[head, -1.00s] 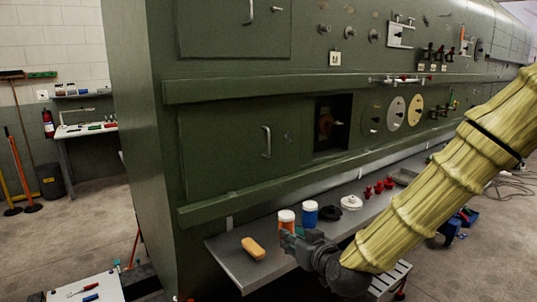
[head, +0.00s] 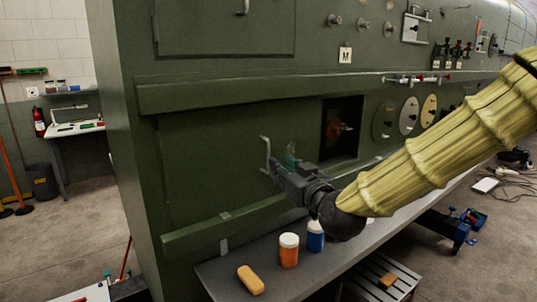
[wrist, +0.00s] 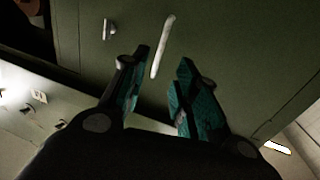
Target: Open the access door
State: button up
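The green lower access door (head: 200,170) is set flush in the fuselage side and looks shut. Its pale bar handle (head: 265,152) stands upright near the door's right part. My gripper (head: 277,168) is beside the handle in the head view, just to its right and low. In the wrist view my gripper (wrist: 163,62) is open, with teal pads on both fingers. The handle (wrist: 162,46) shows beyond the fingertips, lined up with the gap between them. No contact is visible. A small latch (wrist: 109,29) sits on the panel left of the handle.
A grey shelf (head: 215,277) below the door carries an orange block (head: 250,280), an orange-and-white jar (head: 289,250) and a blue jar (head: 316,236). A green rail (head: 190,237) runs under the door. An upper door (head: 225,25) is above. A dark square opening (head: 343,128) is to the right.

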aim_at(269, 157)
jog(key=p+x, duration=0.2)
jog(key=x, duration=0.7)
jog(key=shift+w+f, duration=0.2)
jog(key=shift+w, duration=0.05)
grip_shut()
